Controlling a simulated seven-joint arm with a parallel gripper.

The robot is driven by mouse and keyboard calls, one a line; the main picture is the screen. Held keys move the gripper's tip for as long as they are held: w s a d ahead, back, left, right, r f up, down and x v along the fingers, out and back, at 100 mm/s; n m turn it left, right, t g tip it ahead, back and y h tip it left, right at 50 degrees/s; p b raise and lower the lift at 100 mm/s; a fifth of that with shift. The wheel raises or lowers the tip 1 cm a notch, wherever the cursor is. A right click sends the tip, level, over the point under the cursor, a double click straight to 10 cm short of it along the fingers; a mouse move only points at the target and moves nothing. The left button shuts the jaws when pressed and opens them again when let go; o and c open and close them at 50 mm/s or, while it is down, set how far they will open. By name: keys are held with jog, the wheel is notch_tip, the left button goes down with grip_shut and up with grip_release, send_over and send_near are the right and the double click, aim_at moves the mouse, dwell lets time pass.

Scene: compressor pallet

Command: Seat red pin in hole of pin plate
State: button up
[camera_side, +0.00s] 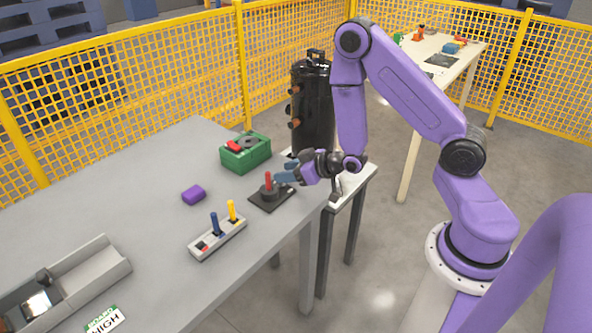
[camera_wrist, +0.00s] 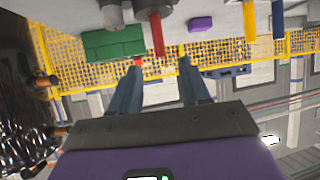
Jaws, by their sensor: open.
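The red pin (camera_side: 268,180) stands upright in a round dark holder on a black square base (camera_side: 261,203), near the table's right edge. The pin plate (camera_side: 207,246) is a light grey block further toward the front. It carries an upright blue pin (camera_side: 214,224) and yellow pin (camera_side: 232,211), with a red-marked spot at its near-left end. My gripper (camera_side: 284,174) is just right of the red pin, pointing at it sideways. In the wrist view, the open fingers (camera_wrist: 160,66) point toward the red pin (camera_wrist: 157,36), which appears just beyond the tips, between them; contact cannot be made out.
A green box (camera_side: 246,153) with red and dark items stands behind the pin. A purple block (camera_side: 193,195) lies on the grey table (camera_side: 130,195), behind the plate. A tall black compressor tank (camera_side: 315,105) stands behind my gripper. A grey tray (camera_side: 95,270) is at front left.

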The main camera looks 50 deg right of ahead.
jog(key=s+a+r+n+g+y, duration=0.1)
jog(key=s+a+r+n+g, duration=0.25)
jog(key=s+a, duration=0.3)
jog(key=s+a+r+n+g, duration=0.2)
jog(key=s+a+r+g, duration=0.15)
jog(key=s+a, duration=0.3)
jog(key=s+d+r+n+g+h, duration=0.1)
jog(key=s+d+r+n+g, duration=0.1)
jog(key=s, duration=0.6)
jog(key=s+d+r+n+g+h, duration=0.2)
jog(key=s+r, duration=0.3)
jog(key=s, duration=0.4)
jog(key=shift+d+r+n+g, duration=0.25)
jog(key=shift+d+n+g, duration=0.15)
jog(key=shift+d+n, duration=0.05)
jog(key=shift+c, duration=0.5)
